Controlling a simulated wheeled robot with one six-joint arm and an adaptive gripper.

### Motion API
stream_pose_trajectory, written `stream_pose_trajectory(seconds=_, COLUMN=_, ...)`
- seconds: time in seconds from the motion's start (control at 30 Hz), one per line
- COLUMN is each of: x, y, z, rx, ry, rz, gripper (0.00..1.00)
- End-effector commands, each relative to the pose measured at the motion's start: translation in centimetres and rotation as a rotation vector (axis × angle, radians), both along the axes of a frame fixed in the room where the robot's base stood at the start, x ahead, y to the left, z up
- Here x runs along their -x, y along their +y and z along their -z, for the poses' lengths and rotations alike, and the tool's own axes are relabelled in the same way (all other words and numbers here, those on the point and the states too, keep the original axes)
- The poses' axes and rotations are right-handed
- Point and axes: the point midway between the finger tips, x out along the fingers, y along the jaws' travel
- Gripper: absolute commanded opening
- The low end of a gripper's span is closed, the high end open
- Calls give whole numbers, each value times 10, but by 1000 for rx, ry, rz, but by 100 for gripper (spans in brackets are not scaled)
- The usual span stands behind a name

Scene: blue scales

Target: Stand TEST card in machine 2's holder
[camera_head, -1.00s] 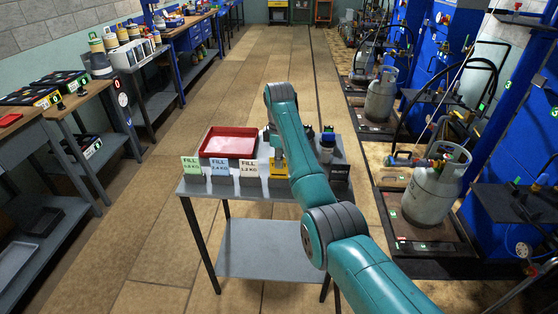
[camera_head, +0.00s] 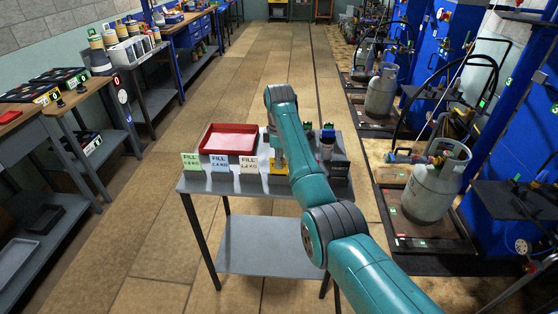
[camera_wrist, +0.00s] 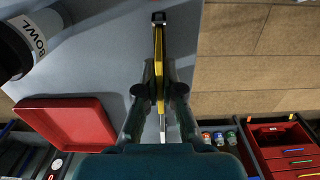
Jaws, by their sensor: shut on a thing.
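My gripper (camera_wrist: 160,92) is shut on a narrow yellow thing (camera_wrist: 159,62), seen almost edge-on, with a dark tip. It is probably the TEST card, but I cannot read any word on it. In the head view my gripper (camera_head: 278,157) points down over the small grey table, with yellow (camera_head: 279,169) showing at its fingers. I cannot tell whether the yellow thing touches the table. Blue machines (camera_head: 510,130) with gas cylinders stand on the right. I cannot tell which is machine 2, nor make out its holder.
The grey table (camera_head: 222,187) carries a red tray (camera_head: 230,139), green (camera_head: 191,163), blue (camera_head: 220,163) and white (camera_head: 249,164) FILL cards, and dark bottles at its right. A gas cylinder (camera_head: 436,190) stands on a low platform. The aisle floor is clear behind the table.

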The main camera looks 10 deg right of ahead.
Motion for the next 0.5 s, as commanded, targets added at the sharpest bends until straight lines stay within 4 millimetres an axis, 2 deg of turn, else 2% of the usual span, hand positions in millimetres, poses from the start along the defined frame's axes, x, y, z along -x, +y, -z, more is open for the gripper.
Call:
stream_pose_trajectory(seconds=0.13, x=0, y=0, z=0, rx=0, ry=0, rz=0, gripper=0)
stream_pose_trajectory(seconds=0.2, x=0, y=0, z=0, rx=0, ry=0, rz=0, gripper=23)
stream_pose_trajectory(seconds=0.27, x=0, y=0, z=0, rx=0, ry=0, rz=0, gripper=35)
stream_pose_trajectory(seconds=0.5, x=0, y=0, z=0, rx=0, ry=0, rz=0, gripper=35)
